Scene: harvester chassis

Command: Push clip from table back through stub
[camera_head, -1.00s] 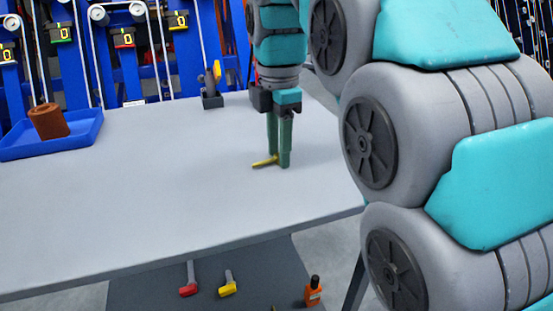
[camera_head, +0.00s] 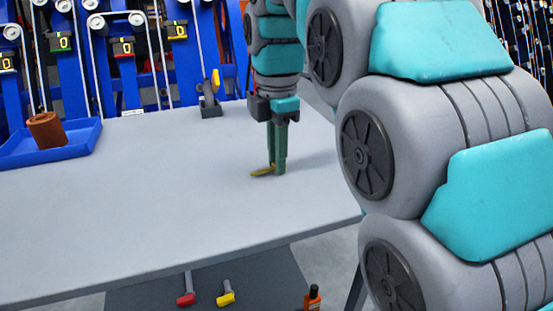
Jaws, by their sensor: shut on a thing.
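The clip (camera_head: 262,172) is a small yellow piece held low over the grey table (camera_head: 130,215), or touching it; I cannot tell which. My gripper (camera_head: 276,168) points straight down with its green fingers shut on the clip, whose end sticks out to the left. The fingers hide the rest of the clip. I cannot make out a stub with certainty.
A blue tray (camera_head: 20,160) with a brown cylinder (camera_head: 46,130) stands at the table's left. A dark holder with a yellow-tipped tool (camera_head: 210,105) stands at the back edge. Red (camera_head: 186,299) and yellow (camera_head: 226,298) tools lie below the table. The table's middle is clear.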

